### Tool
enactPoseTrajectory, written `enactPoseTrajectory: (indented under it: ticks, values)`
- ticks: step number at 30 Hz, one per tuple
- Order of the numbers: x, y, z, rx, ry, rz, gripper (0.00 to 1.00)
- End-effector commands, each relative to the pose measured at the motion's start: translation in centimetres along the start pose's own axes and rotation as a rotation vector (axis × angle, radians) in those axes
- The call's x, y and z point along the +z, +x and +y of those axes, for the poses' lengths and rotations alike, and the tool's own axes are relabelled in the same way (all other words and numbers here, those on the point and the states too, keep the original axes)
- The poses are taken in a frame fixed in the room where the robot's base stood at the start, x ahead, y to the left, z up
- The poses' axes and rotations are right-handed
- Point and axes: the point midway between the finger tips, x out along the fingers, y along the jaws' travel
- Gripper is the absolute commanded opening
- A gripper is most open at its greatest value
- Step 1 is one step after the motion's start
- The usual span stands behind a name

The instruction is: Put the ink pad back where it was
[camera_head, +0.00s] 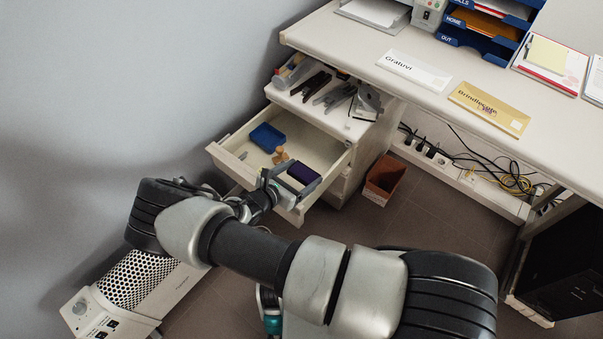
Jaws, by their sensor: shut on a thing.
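A dark purple block that looks like the ink pad (302,173) is between the grey jaws of my gripper (298,179). The gripper is shut on it, over the front right part of the open drawer (229,149). I cannot tell whether the pad touches the drawer floor. Inside the drawer, a blue box-like item (267,137) lies toward the back left, and a small wooden stamp (281,156) lies between it and my gripper. My arm and gripper hide part of the drawer's front.
The cabinet top (341,119) above the drawer holds a stapler, pens and other tools. A brown bin (384,179) stands on the floor; a perforated heater (138,278) stands at lower left.

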Motion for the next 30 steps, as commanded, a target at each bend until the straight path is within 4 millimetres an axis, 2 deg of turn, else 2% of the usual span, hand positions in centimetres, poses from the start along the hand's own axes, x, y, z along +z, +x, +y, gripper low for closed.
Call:
enactPoseTrajectory:
  ticks: [7, 8, 10, 11, 20, 24, 30]
  values:
    - [-0.4, 0.2, 0.0, 0.0, 0.0, -0.001, 0.54]
    - [-0.4, 0.2, 0.0, 0.0, 0.0, 0.0, 0.83]
    - [-0.4, 0.2, 0.0, 0.0, 0.0, 0.0, 0.95]
    - [-0.4, 0.2, 0.0, 0.0, 0.0, 0.0, 0.96]
    - [-0.2, 0.1, 0.0, 0.0, 0.0, 0.0, 0.96]
    - [1.4, -0.6, 0.0, 0.0, 0.001, 0.0, 0.96]
    - [0.9, -4.8, 0.1, 0.003, 0.001, 0.003, 0.96]
